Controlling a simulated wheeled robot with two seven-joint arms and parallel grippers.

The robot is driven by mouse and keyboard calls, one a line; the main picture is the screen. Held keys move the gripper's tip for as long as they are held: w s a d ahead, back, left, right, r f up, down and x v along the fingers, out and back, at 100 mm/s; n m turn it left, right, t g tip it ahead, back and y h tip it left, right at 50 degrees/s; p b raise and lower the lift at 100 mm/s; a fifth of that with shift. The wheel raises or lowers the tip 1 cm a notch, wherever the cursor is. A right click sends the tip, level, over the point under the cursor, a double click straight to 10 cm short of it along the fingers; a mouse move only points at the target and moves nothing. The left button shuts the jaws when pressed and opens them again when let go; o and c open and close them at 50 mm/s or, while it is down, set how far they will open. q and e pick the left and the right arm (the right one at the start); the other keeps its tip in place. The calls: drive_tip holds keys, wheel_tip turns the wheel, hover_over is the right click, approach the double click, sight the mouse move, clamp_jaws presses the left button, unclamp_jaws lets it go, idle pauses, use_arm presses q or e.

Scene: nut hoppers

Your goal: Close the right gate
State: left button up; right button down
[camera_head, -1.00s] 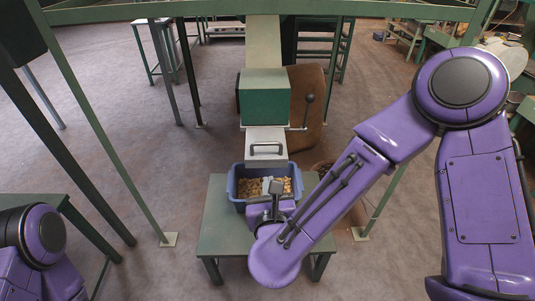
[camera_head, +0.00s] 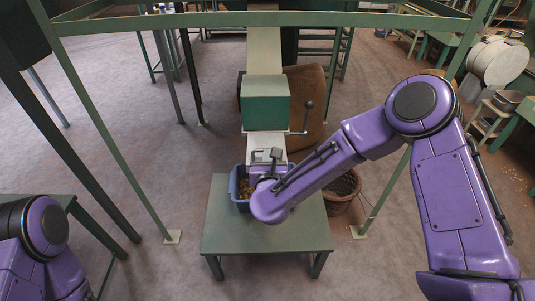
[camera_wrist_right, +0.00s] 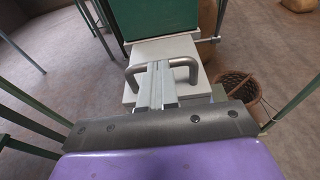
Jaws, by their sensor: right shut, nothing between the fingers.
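The right gate is a pale grey slide plate (camera_head: 258,139) sticking out below the green hopper box (camera_head: 266,103). It has a bent metal bar handle, seen in the wrist view (camera_wrist_right: 186,63); the plate also shows there (camera_wrist_right: 160,50). My right gripper (camera_wrist_right: 158,66) is shut and empty. Its fingertips are at the handle, between its two legs, overlapping the bar in the picture; I cannot tell whether they touch. In the head view my right gripper (camera_head: 267,156) hides part of the handle and plate. My left gripper is out of view.
A blue tub (camera_head: 236,187) of nuts stands under the plate on a green table (camera_head: 265,235), partly hidden by my arm. A lever with a dark knob (camera_head: 309,104) stands right of the hopper. Green frame posts (camera_head: 105,140) flank the area. A wicker basket (camera_head: 341,190) sits right.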

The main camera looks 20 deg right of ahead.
sight(267, 145)
drive_tip(key=b+x, duration=0.2)
drive_tip(key=x, duration=0.1)
drive_tip(key=r+b+x, duration=0.1)
drive_tip(key=b+x, duration=0.1)
drive_tip(key=x, duration=0.1)
drive_tip(key=b+x, duration=0.2)
drive_tip(key=x, duration=0.1)
drive_tip(key=shift+w+d+r, duration=0.1)
drive_tip(key=shift+w, duration=0.35)
drive_tip(key=shift+w+d+r+b, duration=0.15)
drive_tip(key=shift+w+b, duration=0.1)
drive_tip(key=shift+b, duration=0.05)
drive_tip(key=shift+r, duration=0.35)
